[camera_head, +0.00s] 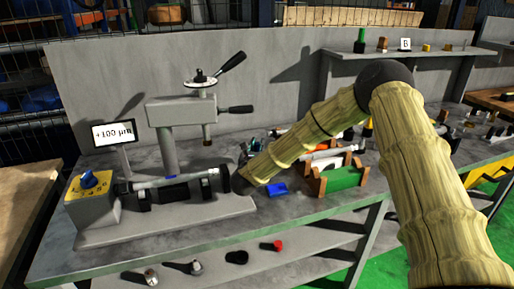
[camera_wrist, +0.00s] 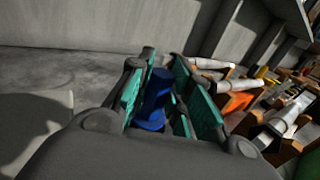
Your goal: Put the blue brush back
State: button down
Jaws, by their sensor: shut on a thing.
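The blue brush (camera_wrist: 153,105) stands between the teal pads of my gripper (camera_wrist: 165,88) in the wrist view. My gripper is shut on it. Only the upper part of the brush shows; its lower end is hidden by my gripper.
Wooden cradles with a green block (camera_head: 343,178) and white cylinders (camera_wrist: 290,115) stand close right of my gripper. A wall shelf (camera_head: 420,51) holds small items. Bare bench (camera_wrist: 40,75) lies left in the wrist view.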

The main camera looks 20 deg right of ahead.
jog(key=shift+f+b, duration=0.4)
jog(key=shift+b, duration=0.05)
jog(key=c, duration=1.3)
grip_release()
jog(key=shift+r, duration=0.1)
jog(key=shift+r+p, duration=0.6)
jog(key=shift+p, duration=0.25)
jog(key=b+v, duration=0.2)
jog(key=v, duration=1)
jog(key=shift+f+b, duration=0.25)
jog(key=shift+b, duration=0.1)
